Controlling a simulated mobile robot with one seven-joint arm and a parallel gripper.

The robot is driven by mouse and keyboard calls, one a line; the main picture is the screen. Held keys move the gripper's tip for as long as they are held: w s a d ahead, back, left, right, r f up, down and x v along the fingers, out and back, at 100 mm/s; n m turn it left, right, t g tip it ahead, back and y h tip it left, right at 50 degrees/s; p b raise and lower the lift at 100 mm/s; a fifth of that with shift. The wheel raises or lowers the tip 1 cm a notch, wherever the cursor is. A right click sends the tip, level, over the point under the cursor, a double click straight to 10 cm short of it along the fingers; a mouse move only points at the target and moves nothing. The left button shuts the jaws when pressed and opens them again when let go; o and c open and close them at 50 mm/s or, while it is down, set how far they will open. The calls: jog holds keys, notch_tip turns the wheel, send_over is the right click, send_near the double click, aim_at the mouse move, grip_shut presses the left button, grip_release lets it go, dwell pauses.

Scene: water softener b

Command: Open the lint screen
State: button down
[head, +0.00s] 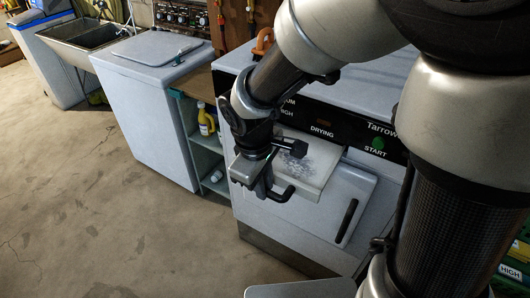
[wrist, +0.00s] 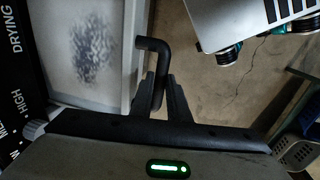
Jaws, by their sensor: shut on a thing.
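The lint screen (head: 311,172) is a pale tray with a grey speckled patch of lint. It sticks out from the front of the white dryer (head: 290,222), just below the control panel. In the wrist view the lint screen (wrist: 118,88) is at upper left. Its black bent handle (wrist: 152,45) stands at its outer end. My gripper (wrist: 160,88) is shut on this handle, with a finger on each side. In the head view my gripper (head: 262,184) is at the screen's outer left end and partly hides it; the handle (head: 283,194) shows below.
The dryer door (head: 362,193) with a black bar handle is right of and below the screen. A shelf with a yellow bottle (head: 205,119) and a white washer (head: 150,115) stand to the left. The concrete floor (head: 90,190) in front is clear.

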jog(key=c, duration=1.7)
grip_release()
jog(key=shift+r, duration=0.1)
jog(key=s+r, duration=0.1)
jog(key=r, duration=0.4)
jog(key=a+r+p, duration=0.1)
jog(key=r, duration=0.5)
jog(key=s+a+r+p, duration=0.1)
jog(key=r, duration=0.5)
jog(key=shift+s, duration=0.3)
jog(key=shift+d, duration=0.1)
